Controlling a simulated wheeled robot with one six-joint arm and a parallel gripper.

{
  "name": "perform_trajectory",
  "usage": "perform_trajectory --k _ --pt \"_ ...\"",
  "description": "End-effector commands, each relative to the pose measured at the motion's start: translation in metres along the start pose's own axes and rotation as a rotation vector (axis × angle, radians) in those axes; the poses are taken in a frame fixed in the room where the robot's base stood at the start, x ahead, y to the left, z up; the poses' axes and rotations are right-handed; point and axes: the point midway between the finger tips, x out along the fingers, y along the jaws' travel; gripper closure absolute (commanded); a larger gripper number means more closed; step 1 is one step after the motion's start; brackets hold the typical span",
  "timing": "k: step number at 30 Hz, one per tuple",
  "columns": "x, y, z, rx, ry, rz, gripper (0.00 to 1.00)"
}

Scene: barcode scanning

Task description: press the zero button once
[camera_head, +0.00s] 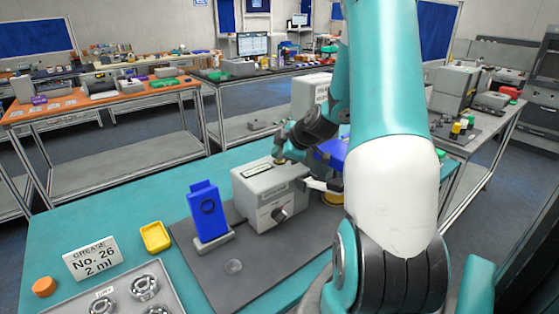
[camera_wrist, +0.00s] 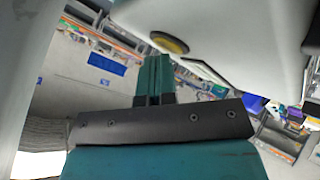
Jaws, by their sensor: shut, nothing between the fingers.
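A grey box-shaped instrument (camera_head: 268,198) stands on the dark mat, with a black knob on its front and small unreadable labels. A round brass-yellow button (camera_wrist: 170,42) shows on its pale surface in the wrist view, partly in shadow. My gripper (camera_head: 281,154) is over the top rear of the instrument, small and partly merged with it in the head view. In the wrist view its teal fingers (camera_wrist: 154,70) are together and empty, with their tips just beside the button. I cannot tell whether they touch it.
A blue holder (camera_head: 207,212) stands left of the instrument on the dark mat (camera_head: 205,270). A yellow tray (camera_head: 156,237), a grease sign (camera_head: 92,259) and a bearing tray (camera_head: 170,300) are further left. My arm hides much of the right side.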

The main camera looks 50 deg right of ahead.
Motion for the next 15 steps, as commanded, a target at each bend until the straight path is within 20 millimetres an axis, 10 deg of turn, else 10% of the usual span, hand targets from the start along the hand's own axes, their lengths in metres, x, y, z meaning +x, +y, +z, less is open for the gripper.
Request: perform_trajectory --k 15 --pt "-0.012 0.008 -0.008 0.000 -0.001 -0.002 1.00"
